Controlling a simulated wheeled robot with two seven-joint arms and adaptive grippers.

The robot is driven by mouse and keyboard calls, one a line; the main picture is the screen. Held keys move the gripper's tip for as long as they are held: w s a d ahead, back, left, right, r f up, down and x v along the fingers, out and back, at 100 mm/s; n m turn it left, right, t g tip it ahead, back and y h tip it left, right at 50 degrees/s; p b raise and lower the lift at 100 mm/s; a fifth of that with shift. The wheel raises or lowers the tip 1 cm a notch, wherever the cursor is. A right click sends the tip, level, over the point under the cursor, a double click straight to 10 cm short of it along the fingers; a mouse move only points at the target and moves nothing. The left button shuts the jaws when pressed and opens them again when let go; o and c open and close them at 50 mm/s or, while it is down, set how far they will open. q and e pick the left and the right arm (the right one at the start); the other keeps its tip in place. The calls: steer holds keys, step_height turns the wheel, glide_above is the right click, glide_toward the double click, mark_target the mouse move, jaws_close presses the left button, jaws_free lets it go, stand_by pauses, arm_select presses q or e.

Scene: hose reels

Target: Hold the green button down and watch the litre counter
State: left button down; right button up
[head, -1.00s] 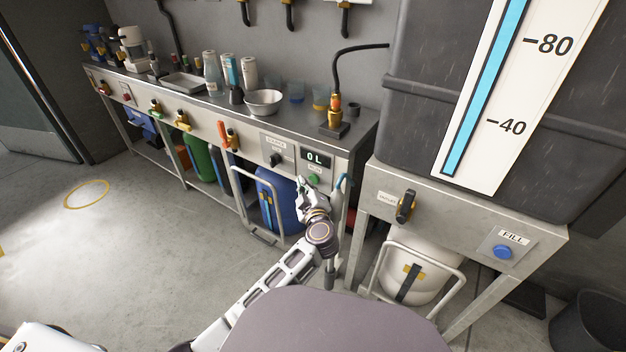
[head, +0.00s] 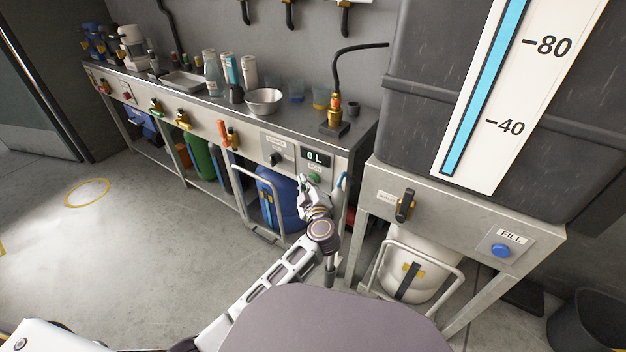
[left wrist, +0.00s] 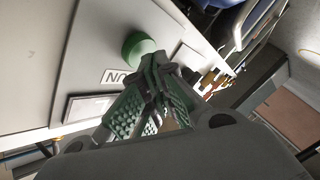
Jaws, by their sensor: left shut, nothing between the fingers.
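The green button (head: 314,178) sits on the bench's front panel, below the litre counter (head: 314,156), which reads 0 L. My left gripper (head: 305,182) is just in front of the panel, close to the button, with its fingers shut and empty. In the left wrist view the green button (left wrist: 138,48) stands out from the panel beyond the shut fingertips (left wrist: 158,62). A small gap seems to show between fingertips and button, but I cannot tell for sure whether they touch. My right gripper is in neither view.
A black knob (head: 275,158) is left of the counter. A blue barrel (head: 283,190) stands under the bench behind a metal frame. At right a large grey tank (head: 400,120) has a level gauge and a blue FILL button (head: 501,250). The floor at left is clear.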

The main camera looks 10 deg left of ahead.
arm_select(q)
steer(key=shift+w+d, duration=0.15)
steer(key=shift+w, duration=0.25)
stand_by(2.6)
stand_by(0.5)
steer(key=shift+p, duration=0.35)
steer(key=shift+s+a+p, duration=0.3)
steer(key=shift+s+p, duration=0.6)
steer(key=shift+p, duration=0.1)
steer(key=shift+s, duration=0.15)
steer(key=shift+s+a+p, duration=0.3)
steer(key=shift+s+p, duration=0.4)
steer(key=shift+s, duration=0.05)
steer(key=shift+s+a+p, duration=0.3)
steer(key=shift+s+p, duration=0.4)
steer(key=shift+s, duration=0.05)
steer(key=shift+s+a+p, duration=0.3)
steer(key=shift+s+p, duration=0.4)
steer(key=shift+s, duration=0.05)
steer(key=shift+r, duration=0.15)
